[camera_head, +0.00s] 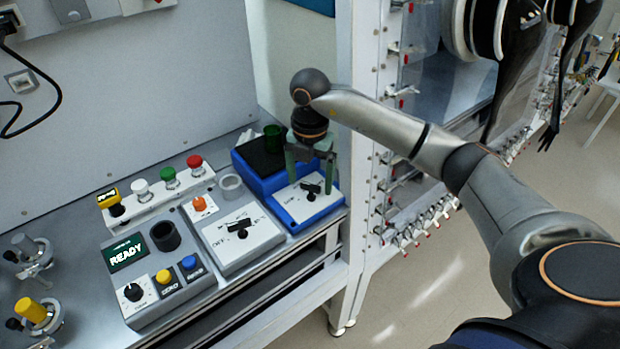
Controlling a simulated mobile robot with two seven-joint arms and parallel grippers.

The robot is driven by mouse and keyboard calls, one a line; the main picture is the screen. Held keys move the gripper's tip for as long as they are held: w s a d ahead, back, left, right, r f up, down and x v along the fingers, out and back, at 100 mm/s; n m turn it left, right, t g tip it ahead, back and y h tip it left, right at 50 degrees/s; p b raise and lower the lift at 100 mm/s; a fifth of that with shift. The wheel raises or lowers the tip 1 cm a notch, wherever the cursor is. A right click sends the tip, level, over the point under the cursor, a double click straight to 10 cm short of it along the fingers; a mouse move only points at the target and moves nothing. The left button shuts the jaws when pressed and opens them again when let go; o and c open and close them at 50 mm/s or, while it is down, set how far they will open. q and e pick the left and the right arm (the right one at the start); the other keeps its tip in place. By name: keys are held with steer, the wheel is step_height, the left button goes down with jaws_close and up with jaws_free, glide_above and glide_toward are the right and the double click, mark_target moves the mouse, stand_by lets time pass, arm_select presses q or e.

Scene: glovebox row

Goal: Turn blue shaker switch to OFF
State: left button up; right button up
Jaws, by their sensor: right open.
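The blue shaker (279,207) stands at the right end of the bench, with a white front panel and a black platform at its back. Its black rotary switch (311,191) sits on the white panel. My right gripper (312,185) is above the panel, its two greenish fingers pointing down, one on each side of the switch area. It is open; whether the fingertips touch the switch I cannot tell. The switch's label is too small to read. My left gripper is not in the picture.
A grey box with a black switch (239,227) stands just left of the shaker. Further left is a unit with a READY display (127,254). A strip with coloured buttons (169,178) lies behind. The glovebox frame (362,180) rises close on the right.

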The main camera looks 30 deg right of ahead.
steer(key=shift+f, duration=0.45)
steer(key=shift+c, duration=0.2)
steer(key=c, duration=1.3)
steer(key=shift+c, duration=0.2)
steer(key=shift+s+r+n+b, duration=0.1)
steer(key=shift+n+b, duration=0.55)
steer(key=shift+n, duration=2.45)
steer(key=o, duration=1.4)
